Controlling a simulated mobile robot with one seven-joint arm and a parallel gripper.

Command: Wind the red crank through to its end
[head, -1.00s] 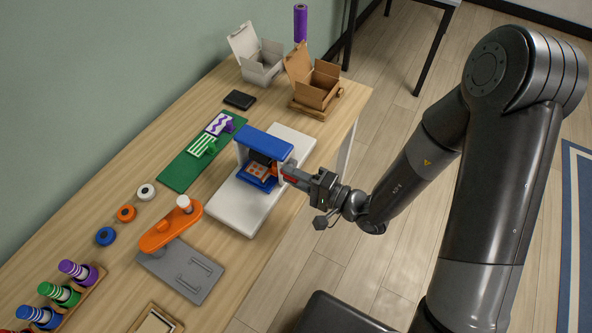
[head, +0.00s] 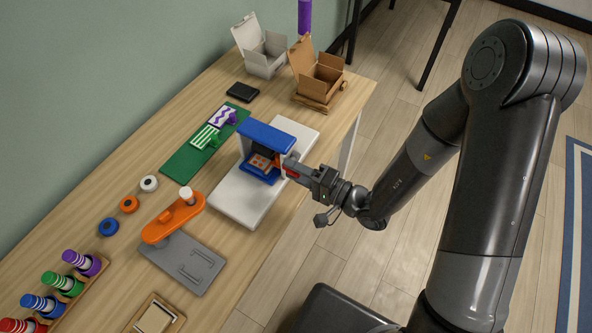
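A blue press-like device (head: 266,137) stands on a white base plate (head: 238,206), with an orange-patterned piece (head: 261,162) on a blue bed inside it. A small red part (head: 292,173), which looks like the red crank, shows at the right side of the device, mostly hidden by my gripper. My gripper (head: 289,166) reaches in from the right, its fingertips close against the device's right side at the red part. The fingers are too small and covered to tell whether they are closed on it.
An orange arm with a white knob (head: 173,219) sits on a grey plate (head: 193,262) at the front left. A green board (head: 184,161) lies behind the device. Open boxes (head: 263,60) (head: 318,78) stand at the back. Several coloured rolls (head: 62,283) stand front left.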

